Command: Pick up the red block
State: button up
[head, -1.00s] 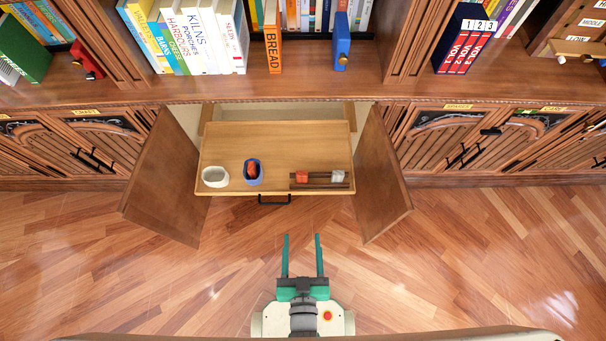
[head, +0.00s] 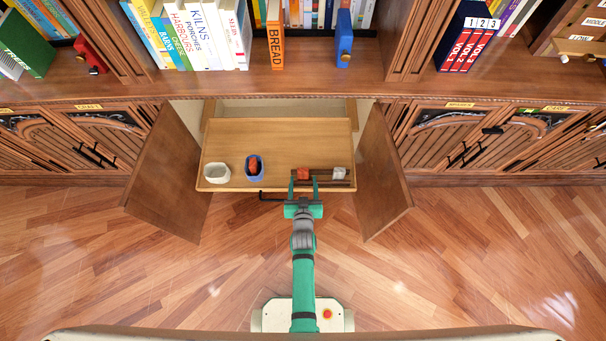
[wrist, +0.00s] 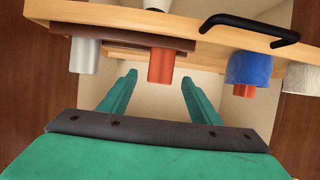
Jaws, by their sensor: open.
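A red block (head: 303,174) stands on a dark brown rack (head: 325,184) at the right front of the pulled-out wooden shelf (head: 278,147). It also shows in the wrist view (wrist: 160,64), which looks upside down. My gripper (head: 303,182) is open and empty at the shelf's front edge. In the picture its two fingers lie on either side of the red block; I cannot tell whether the tips reach around it. A grey block (head: 339,173) stands on the rack to the right. Another red piece (head: 253,164) sits in a blue cup (head: 256,178).
A white cup (head: 217,172) stands at the shelf's left front. A black handle (head: 270,197) juts from the front edge, just left of my gripper. Open cabinet doors flank the shelf on the left (head: 167,178) and right (head: 382,178). The shelf's back half is clear.

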aim_at(303, 175)
jog(key=x, duration=0.4)
jog(key=shift+w, duration=0.1)
jog(key=x, duration=0.4)
jog(key=shift+w+r, duration=0.15)
jog(key=shift+r, duration=0.25)
jog(key=shift+w+f, duration=0.3)
jog(key=shift+w, duration=0.35)
jog(key=c, duration=1.2)
